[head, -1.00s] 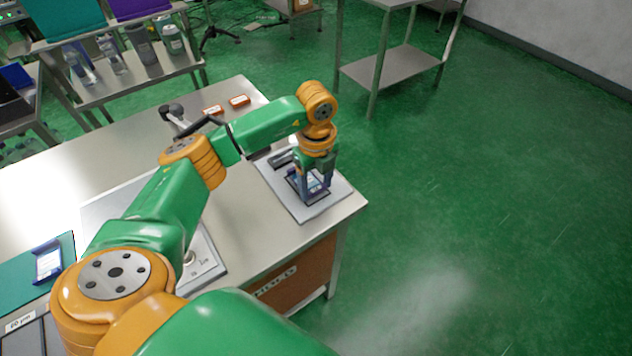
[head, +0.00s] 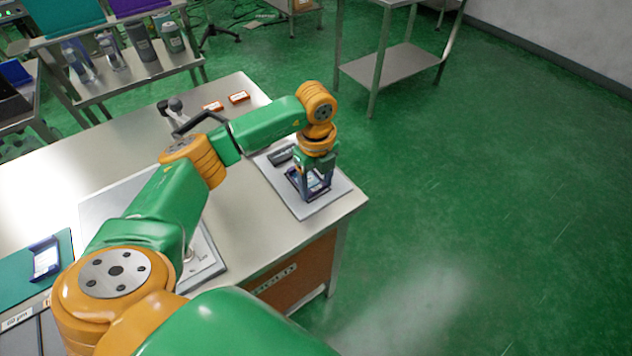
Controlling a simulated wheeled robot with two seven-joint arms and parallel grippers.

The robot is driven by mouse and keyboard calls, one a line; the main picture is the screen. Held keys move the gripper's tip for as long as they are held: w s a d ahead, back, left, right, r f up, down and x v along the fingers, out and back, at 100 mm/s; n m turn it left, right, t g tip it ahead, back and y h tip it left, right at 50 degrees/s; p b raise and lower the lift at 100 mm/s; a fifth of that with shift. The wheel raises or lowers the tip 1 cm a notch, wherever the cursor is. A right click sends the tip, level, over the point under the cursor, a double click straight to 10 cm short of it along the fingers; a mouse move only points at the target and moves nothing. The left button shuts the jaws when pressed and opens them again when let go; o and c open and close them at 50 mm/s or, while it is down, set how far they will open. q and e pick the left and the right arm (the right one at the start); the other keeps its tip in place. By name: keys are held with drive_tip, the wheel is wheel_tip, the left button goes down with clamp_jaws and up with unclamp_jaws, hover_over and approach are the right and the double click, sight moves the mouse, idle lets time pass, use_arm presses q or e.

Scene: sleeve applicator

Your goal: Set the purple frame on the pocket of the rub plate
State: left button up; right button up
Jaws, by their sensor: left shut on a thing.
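My left gripper (head: 311,181) points down over the light grey rub plate (head: 327,204) at the right corner of the bench. It is shut on a small dark blue-purple frame, the purple frame (head: 294,183), with a pale area inside it. The frame is low over the plate, at a dark-edged rectangular spot that looks like the pocket. The fingers and wrist hide part of both, so I cannot tell whether the frame lies fully flat in the pocket. My right gripper is not in view.
A dark block (head: 280,156) lies on the plate behind the gripper. Two small orange-red boxes (head: 238,97) lie at the bench's far edge. A blue holder (head: 45,258) sits on a teal mat (head: 18,284) at left. The bench edge is close to the plate's right.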

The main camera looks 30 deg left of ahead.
use_arm(q)
drive_tip(key=shift+s+d+f, duration=0.1)
drive_tip(key=shift+s+f, duration=0.1)
drive_tip(key=shift+f, duration=0.1)
drive_tip(key=o, duration=1.4)
drive_tip(key=shift+d+f, duration=0.1)
drive_tip(key=shift+f, duration=0.05)
drive_tip(key=r+b, duration=0.1)
drive_tip(key=r, duration=0.7)
drive_tip(key=shift+w, duration=0.2)
